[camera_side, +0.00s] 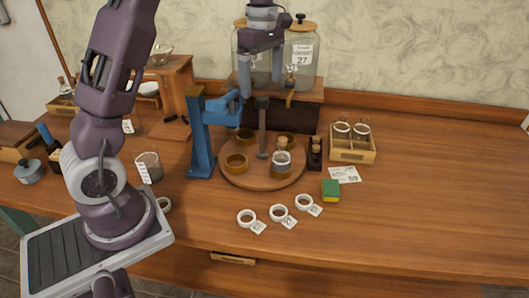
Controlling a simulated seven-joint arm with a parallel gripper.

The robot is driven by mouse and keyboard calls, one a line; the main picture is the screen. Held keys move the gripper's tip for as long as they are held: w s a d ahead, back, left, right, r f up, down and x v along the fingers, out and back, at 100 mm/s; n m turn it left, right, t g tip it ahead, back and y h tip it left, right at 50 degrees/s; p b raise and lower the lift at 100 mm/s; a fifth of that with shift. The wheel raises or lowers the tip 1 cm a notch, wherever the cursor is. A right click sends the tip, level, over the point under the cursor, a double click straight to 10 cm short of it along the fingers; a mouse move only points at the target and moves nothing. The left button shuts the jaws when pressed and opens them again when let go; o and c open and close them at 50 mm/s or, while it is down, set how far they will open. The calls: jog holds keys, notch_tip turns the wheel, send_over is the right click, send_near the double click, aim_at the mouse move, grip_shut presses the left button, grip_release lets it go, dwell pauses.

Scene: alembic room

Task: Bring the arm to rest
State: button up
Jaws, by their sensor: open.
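The board carries several brass-coloured rings (236,161) and a small corked jar (282,161). The middle of my arm is out of frame.
Tagged white rings (246,217) lie in front of the board. A green and yellow sponge (330,190) and a wooden crate of jars (352,153) are to the right. Tapped glass jars (303,52) stand behind on a wooden shelf (310,95). The right table is clear.

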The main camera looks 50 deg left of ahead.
jog(key=shift+r, duration=0.25)
jog(key=s+d+r+m+t, duration=0.3)
jog(key=s+d+r+m, duration=0.55)
jog(key=s+d, duration=0.2)
jog(key=s+d+f+m+t, duration=0.1)
jog(key=s+d+f+m, duration=0.1)
jog(key=s+m, duration=0.4)
jog(key=s+d+f+m+t, duration=0.1)
jog(key=s+d+m, duration=0.3)
jog(key=s, duration=0.5)
jog(key=shift+s+f+m+t, duration=0.3)
jog(key=shift+f+m, duration=0.35)
jog(key=shift+m, duration=0.5)
